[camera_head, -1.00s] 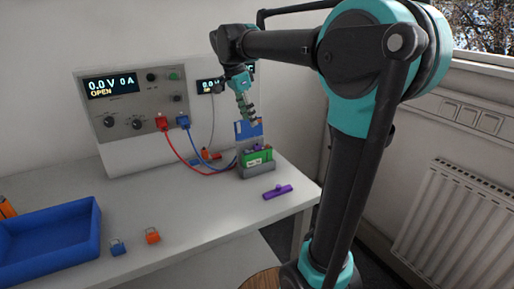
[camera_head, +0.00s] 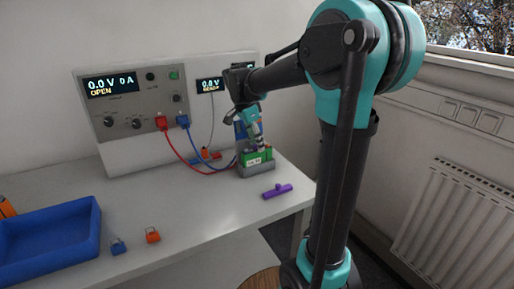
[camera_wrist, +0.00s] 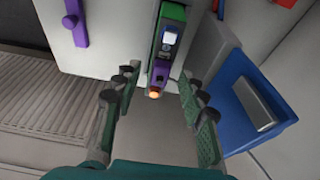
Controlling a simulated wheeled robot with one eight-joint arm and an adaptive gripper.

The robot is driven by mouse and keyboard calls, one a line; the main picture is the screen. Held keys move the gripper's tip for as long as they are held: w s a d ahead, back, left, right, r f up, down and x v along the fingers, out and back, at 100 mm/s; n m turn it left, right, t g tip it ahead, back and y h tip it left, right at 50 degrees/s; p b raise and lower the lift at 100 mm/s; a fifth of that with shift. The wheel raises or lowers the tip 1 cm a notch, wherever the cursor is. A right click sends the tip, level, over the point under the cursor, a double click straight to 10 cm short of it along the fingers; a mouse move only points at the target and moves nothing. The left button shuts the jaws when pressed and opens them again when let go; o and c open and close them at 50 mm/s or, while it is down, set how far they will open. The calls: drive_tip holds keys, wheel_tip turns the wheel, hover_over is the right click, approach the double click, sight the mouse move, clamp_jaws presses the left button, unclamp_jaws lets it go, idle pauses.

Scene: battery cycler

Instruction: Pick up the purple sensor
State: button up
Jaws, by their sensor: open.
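Two purple things show, and I cannot tell for certain which is the sensor. A small purple piece (camera_wrist: 160,76) with a glowing orange end sits at the end of the green block in the wrist view. A purple bar with a raised knob (camera_head: 277,191) lies on the table in front of the holder; it also shows at the upper left of the wrist view (camera_wrist: 75,22). My gripper (camera_wrist: 158,86) is open, its fingers on either side of the small purple piece, with no clear contact. In the head view my gripper (camera_head: 262,147) is over the green block (camera_head: 257,157), partly hiding it.
The green block stands in a grey holder (camera_head: 258,171) beside a blue block (camera_wrist: 250,110). Red and blue cables (camera_head: 190,163) run from the grey instrument panel (camera_head: 130,105). The front table middle is clear.

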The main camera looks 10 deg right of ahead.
clamp_jaws()
drive_tip(key=shift+r, duration=0.15)
idle(0.4)
